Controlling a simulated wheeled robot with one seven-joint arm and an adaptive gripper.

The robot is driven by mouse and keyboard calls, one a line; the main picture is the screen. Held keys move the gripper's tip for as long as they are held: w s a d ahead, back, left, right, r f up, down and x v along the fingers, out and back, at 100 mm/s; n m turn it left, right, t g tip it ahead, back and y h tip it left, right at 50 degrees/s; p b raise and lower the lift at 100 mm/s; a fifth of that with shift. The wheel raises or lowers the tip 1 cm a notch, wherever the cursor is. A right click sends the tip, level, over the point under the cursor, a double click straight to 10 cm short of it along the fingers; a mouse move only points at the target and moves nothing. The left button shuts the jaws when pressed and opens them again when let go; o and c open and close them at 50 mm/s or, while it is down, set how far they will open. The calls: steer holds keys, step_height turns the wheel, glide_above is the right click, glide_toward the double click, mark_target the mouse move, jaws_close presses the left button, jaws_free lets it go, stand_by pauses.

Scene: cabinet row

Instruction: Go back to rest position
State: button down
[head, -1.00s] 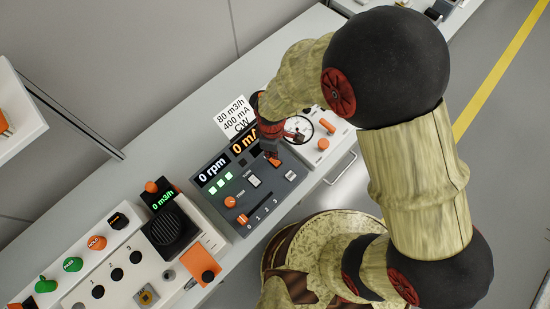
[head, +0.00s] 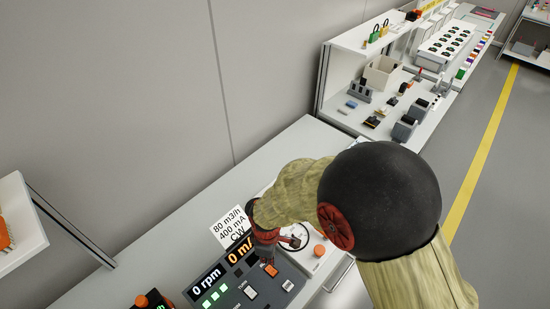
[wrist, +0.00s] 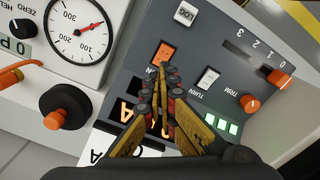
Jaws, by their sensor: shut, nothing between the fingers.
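My gripper (head: 268,258) is over the dark control panel (head: 255,293) on the bench, with my arm reaching in from the right. In the wrist view my gripper (wrist: 163,68) is shut and empty. Its fingertips are close to the orange rocker switch (wrist: 163,54); I cannot tell whether they touch it. The panel's displays read "0 rpm" (head: 204,282) and an orange "0 mA", partly covered by my gripper. A white card (head: 231,228) behind the panel reads 80 m3/h, 400 mA, CW.
A white shelf (head: 20,232) juts in at the left. Another bench with a shelf (head: 349,114) stands farther back. The bench top behind is clear.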

steer(key=shift+s+d+m, duration=0.1)
steer(key=shift+s+m, duration=0.05)
steer(key=shift+m, duration=0.15)
steer(key=s+d+r+m+t+b, duration=0.2)
steer(key=d+r+m, duration=0.5)
steer(key=d+r, duration=0.4)
steer(key=s+d+r+m+t+b, duration=0.2)
steer(key=s+d+r+m, duration=0.3)
steer(key=r, duration=1.4)
steer(key=d+m+t, duration=0.1)
steer(key=d+m, duration=0.2)
steer(key=d, duration=0.3)
steer(key=shift+d+t+b, duration=0.25)
steer(key=shift+t+b, duration=0.05)
steer(key=shift+s, duration=0.15)
